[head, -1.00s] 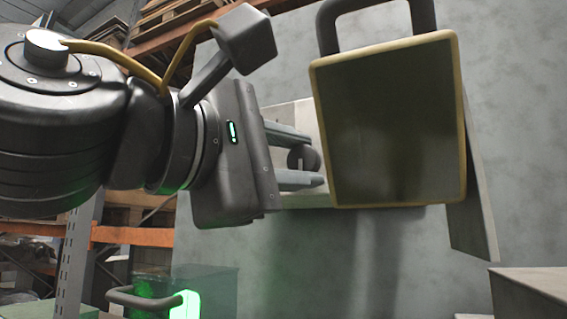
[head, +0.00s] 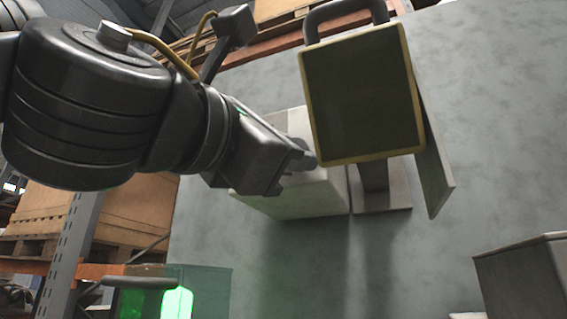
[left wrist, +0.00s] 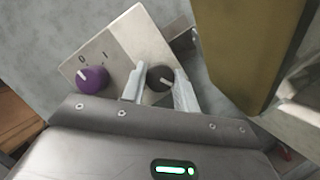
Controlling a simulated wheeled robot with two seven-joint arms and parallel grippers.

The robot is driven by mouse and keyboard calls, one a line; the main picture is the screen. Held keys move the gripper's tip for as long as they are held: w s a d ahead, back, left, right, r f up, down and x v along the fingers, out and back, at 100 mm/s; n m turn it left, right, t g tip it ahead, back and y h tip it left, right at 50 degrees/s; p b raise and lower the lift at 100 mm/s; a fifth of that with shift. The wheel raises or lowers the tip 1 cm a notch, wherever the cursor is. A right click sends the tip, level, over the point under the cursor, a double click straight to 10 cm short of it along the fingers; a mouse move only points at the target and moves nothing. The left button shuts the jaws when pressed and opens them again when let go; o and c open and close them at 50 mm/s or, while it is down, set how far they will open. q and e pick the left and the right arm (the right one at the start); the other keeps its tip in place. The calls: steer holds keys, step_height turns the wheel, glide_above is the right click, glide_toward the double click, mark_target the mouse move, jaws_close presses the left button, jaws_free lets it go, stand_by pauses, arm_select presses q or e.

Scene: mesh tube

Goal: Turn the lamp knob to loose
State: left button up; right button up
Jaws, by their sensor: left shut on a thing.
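The lamp (head: 362,95) is a dark square panel with a yellow frame and a grey handle on top. It also shows large at the right of the left wrist view (left wrist: 245,45). A round dark knob with a pale pointer line (left wrist: 160,77) sits on a light plate beside the lamp. My left gripper (left wrist: 160,90) has one finger on each side of this knob and is shut on it. In the head view my left gripper (head: 288,165) comes in from the left, and its own body mostly hides the fingers and knob. My right gripper is in neither view.
A purple knob (left wrist: 91,79) marked 0 and I sits left of the dark knob on a light box (head: 300,195). A grey flat panel (head: 432,150) hangs at the lamp's right. A dark box (head: 525,280) stands lower right. Shelving with a cardboard box is at left.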

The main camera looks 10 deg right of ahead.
arm_select(q)
steer(key=o, duration=1)
steer(key=shift+b+v, duration=2.75)
steer(key=shift+v, duration=2.65)
